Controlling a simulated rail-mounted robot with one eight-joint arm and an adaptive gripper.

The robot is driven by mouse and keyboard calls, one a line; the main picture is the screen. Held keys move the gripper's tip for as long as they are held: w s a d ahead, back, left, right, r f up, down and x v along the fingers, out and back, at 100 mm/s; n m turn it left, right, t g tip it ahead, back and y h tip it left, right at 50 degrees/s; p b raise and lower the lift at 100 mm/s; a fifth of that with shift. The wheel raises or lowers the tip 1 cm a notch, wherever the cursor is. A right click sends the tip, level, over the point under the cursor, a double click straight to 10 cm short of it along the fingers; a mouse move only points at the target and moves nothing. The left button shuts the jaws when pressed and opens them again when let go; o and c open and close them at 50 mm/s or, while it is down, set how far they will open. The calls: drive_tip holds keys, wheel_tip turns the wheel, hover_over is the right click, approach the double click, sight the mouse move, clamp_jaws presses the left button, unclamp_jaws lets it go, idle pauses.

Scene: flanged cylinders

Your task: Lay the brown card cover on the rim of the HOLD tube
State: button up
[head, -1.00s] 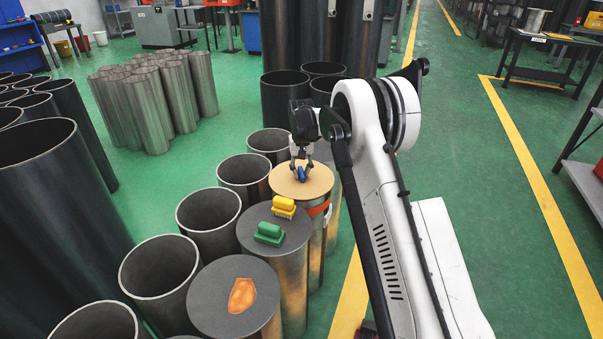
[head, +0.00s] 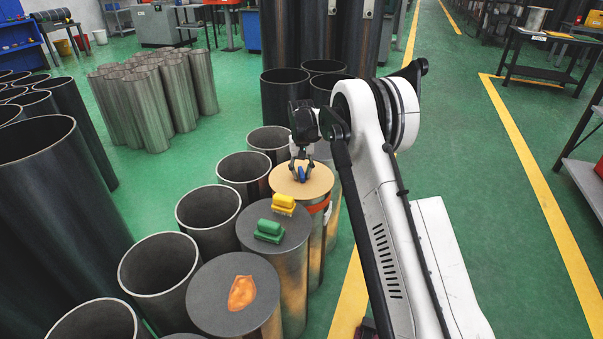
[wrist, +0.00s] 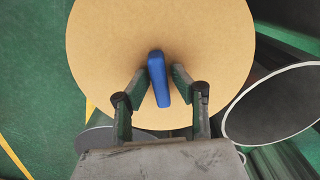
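The brown card cover (head: 288,181) is a flat round disc on top of a metal tube with an orange band (head: 317,208). No HOLD lettering can be read on that tube. A blue handle (wrist: 157,80) stands up from the cover and also shows small in the head view (head: 302,174). My gripper (wrist: 163,71) points down at the cover, one finger on each side of the handle. The left finger is against or very near the handle; a narrow gap shows at the right finger. The cover hides the tube's rim.
Open tubes (head: 208,213) stand close on the left. An open rim (wrist: 275,105) lies right of the cover in the wrist view.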

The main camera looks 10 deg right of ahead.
sight(301, 171)
drive_tip(key=shift+o, duration=1)
wheel_tip(301, 171, up, 12)
